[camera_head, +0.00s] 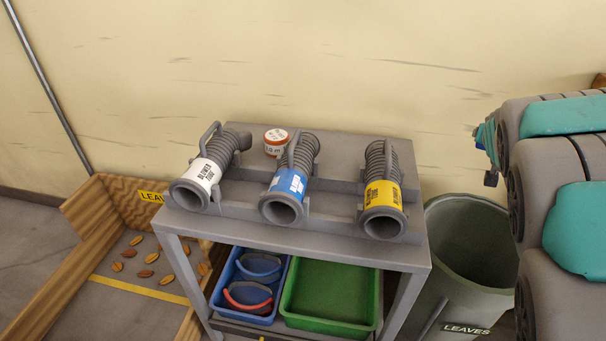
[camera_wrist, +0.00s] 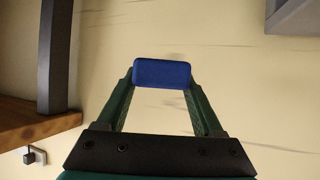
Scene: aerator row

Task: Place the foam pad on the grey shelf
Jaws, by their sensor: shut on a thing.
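My gripper (camera_wrist: 162,84) shows in the wrist view with its two green fingers shut on a blue block with rounded edges, which looks like the foam pad (camera_wrist: 162,73). The pad spans the gap between the fingertips, in front of the cream wall. It cannot be made out in the head view, where my arm fills the right side. A grey stand (camera_head: 300,238) with a flat top is in the middle of the head view. A grey edge (camera_wrist: 298,14) shows at the top right of the wrist view; I cannot tell whether either is the grey shelf.
Blower tubes with white (camera_head: 203,174), blue (camera_head: 288,184) and yellow (camera_head: 383,195) labels lie on the stand, with a small round tin (camera_head: 276,142) behind. Below are a blue bin (camera_head: 227,290) and a green tray (camera_head: 330,295). A leaves bin (camera_head: 440,265) stands right, a wooden box (camera_head: 75,265) left.

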